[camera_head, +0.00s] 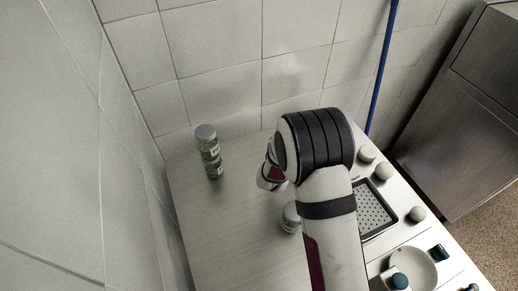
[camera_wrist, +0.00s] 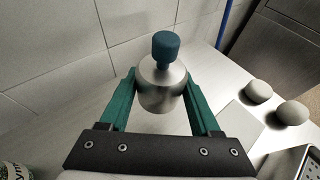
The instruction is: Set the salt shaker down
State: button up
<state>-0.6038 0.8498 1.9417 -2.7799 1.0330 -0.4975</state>
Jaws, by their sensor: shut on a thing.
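The salt shaker (camera_wrist: 163,88) is a silver metal cylinder with a dark blue knob on top. It stands upright between the green fingers of my gripper (camera_wrist: 160,100) in the wrist view. The fingers are closed on its two sides. I cannot tell whether its base touches the counter. In the head view my arm hides the shaker and the fingertips.
The pale counter (camera_head: 215,235) is clear at left. A green-filled jar (camera_head: 209,152) stands near the back wall, another jar (camera_head: 290,217) beside my arm.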

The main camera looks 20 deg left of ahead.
send_over(259, 151)
jog(key=f, duration=0.5)
jog(key=shift+d+f, duration=0.3)
jog(key=shift+a+f, duration=0.2)
jog(key=shift+f, duration=0.9)
jog(key=shift+a+f, duration=0.15)
jog(key=shift+f, duration=0.95)
jog(key=shift+f, duration=0.1)
jog(key=o, duration=1.5)
